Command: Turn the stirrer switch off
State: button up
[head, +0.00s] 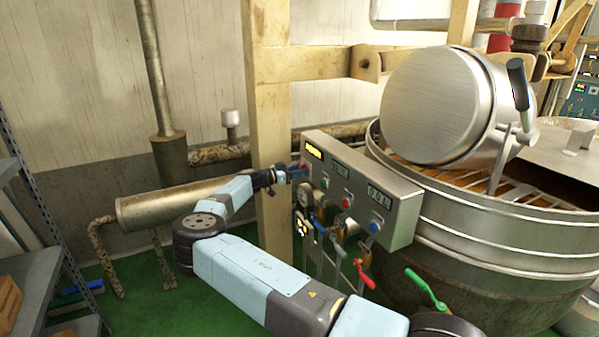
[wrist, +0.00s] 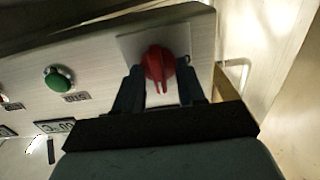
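A red rotary knob (wrist: 158,66) on a pale square plate shows in the wrist view, at one end of the grey control panel (head: 400,207). Its pointed end faces down in that picture. My gripper (wrist: 160,75) is open around the knob, one finger on each side, with a gap showing beside each finger. In the head view my gripper (head: 297,173) is at the left end of the panel and largely hides the knob. The panel's small labels are too blurred to read, so I cannot tell which one names the stirrer.
A green button (wrist: 60,80) sits beside the knob. Red and blue buttons are on the panel's front. A red-handled valve (head: 364,273) and a green-handled one (head: 426,289) stand below. The big kettle (head: 470,235) is on the right, a wooden post (head: 269,110) behind my gripper.

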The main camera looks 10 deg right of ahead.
jog(key=shift+c, duration=0.3)
grip_shut()
